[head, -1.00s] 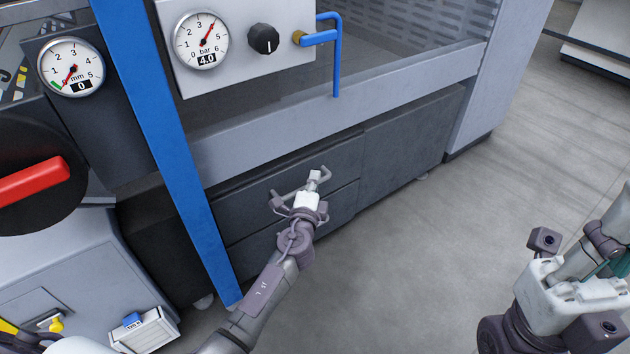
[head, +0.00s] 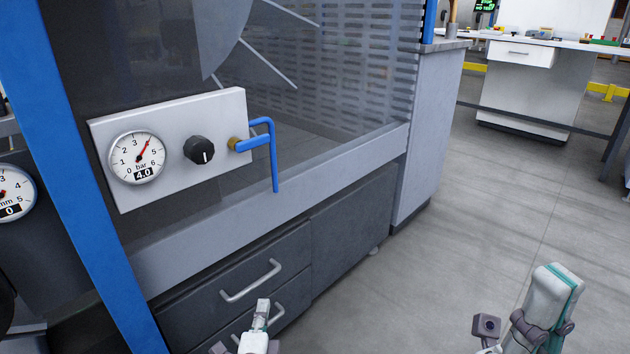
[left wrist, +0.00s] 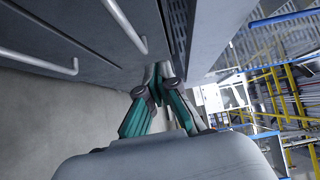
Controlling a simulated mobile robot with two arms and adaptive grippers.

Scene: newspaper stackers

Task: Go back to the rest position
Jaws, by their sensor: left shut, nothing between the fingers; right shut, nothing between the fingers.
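My left gripper (head: 262,309) is at the bottom centre of the head view, in front of the dark drawer fronts, shut and empty. In the left wrist view its teal fingers (left wrist: 158,88) come together with nothing between them. My right gripper (head: 552,285) is at the lower right over the floor, shut and empty; its lower part is cut off by the picture edge.
A machine with grey drawers and a drawer handle (head: 251,281), a pressure gauge (head: 137,157), a black knob (head: 199,150) and a blue lever (head: 273,150) stands ahead. A blue post (head: 75,170) is at the left. Grey floor (head: 480,210) is open at right.

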